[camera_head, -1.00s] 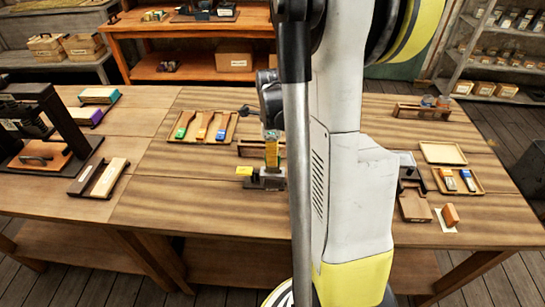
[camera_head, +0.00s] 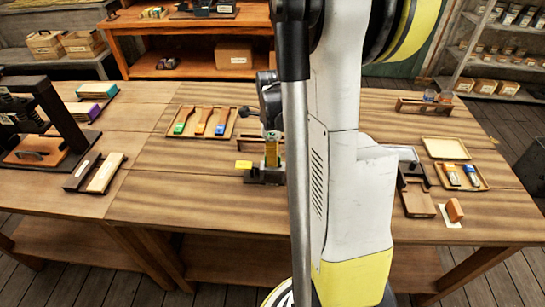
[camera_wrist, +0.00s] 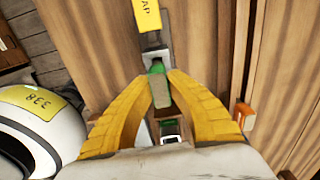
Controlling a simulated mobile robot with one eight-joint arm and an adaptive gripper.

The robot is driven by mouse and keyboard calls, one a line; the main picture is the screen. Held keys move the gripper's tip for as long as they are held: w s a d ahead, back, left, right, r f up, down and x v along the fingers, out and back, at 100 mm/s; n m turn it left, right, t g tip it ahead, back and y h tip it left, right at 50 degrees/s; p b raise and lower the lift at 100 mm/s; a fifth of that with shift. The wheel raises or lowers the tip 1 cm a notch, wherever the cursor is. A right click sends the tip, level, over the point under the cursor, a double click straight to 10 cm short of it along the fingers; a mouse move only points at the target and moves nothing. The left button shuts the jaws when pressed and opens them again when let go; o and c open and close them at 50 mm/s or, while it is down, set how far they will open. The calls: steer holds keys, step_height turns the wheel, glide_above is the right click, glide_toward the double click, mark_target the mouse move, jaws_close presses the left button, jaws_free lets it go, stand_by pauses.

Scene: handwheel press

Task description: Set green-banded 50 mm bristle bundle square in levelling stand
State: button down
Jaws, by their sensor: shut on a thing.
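My gripper (camera_wrist: 160,90) has yellow fingers and is shut on the green-banded bristle bundle (camera_wrist: 157,68), whose green end shows between the fingertips in the wrist view. In the head view my gripper (camera_head: 271,152) is at the dark levelling stand (camera_head: 262,178), with the fingers pointing down. The stand has a yellow tag (camera_head: 243,164) on its left side. The tag also shows in the wrist view (camera_wrist: 146,15), just beyond the bundle. I cannot tell whether the bundle touches the stand's floor or sits square. My own arm hides the area right of the stand.
A tray (camera_head: 203,132) with green, orange and blue handled brushes lies behind-left. A dark press (camera_head: 45,125) stands far left, with a pale block in a holder (camera_head: 96,174) nearer. Trays and small blocks (camera_head: 455,209) lie right of my arm. The table front is clear.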

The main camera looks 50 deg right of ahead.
steer(key=shift+f+b, duration=0.5)
steer(key=shift+f, duration=0.2)
stand_by(0.3)
steer(key=c, duration=1.4)
jaws_free()
steer(key=shift+r, duration=0.1)
step_height(320, 180, up, 12)
steer(key=shift+f, duration=0.1)
